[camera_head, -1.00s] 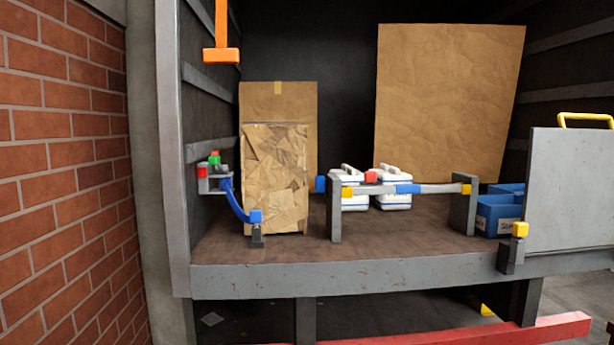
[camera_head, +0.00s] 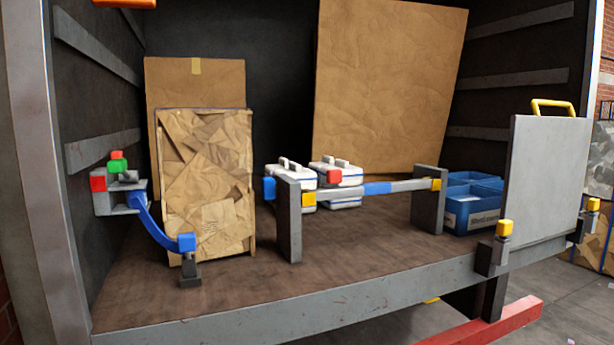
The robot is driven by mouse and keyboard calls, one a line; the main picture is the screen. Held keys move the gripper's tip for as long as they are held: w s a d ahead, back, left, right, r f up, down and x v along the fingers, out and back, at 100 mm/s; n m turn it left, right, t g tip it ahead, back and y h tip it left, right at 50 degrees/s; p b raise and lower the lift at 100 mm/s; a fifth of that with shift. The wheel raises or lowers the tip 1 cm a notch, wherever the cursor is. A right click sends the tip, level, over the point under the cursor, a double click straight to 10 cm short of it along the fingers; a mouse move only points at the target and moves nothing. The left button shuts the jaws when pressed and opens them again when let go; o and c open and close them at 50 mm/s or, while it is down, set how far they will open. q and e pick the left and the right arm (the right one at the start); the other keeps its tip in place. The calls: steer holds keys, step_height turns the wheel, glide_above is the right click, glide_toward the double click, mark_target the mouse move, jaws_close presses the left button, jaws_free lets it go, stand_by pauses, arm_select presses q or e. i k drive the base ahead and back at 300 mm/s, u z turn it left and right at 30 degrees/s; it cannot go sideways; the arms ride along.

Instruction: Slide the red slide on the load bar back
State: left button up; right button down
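The load bar (camera_head: 405,186) is a grey horizontal bar between two dark upright posts on the truck bed. A blue sleeve (camera_head: 378,188) is around the bar's middle. Another yellow block (camera_head: 436,184) is at the right post, and a blue block (camera_head: 269,188) is on the outer side of the left post. Neither of my grippers is in view.
Crumpled cardboard (camera_head: 208,180) and a blue strap (camera_head: 157,227) stand at the left. White cases (camera_head: 291,172) sit behind the bar. A grey panel (camera_head: 546,185) stands at the right. The bed (camera_head: 350,262) before the bar is clear.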

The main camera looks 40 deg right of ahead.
mark_target(334, 178)
steer(key=z, duration=0.35)
steer(key=i, duration=0.8)
steer(key=z, duration=0.45)
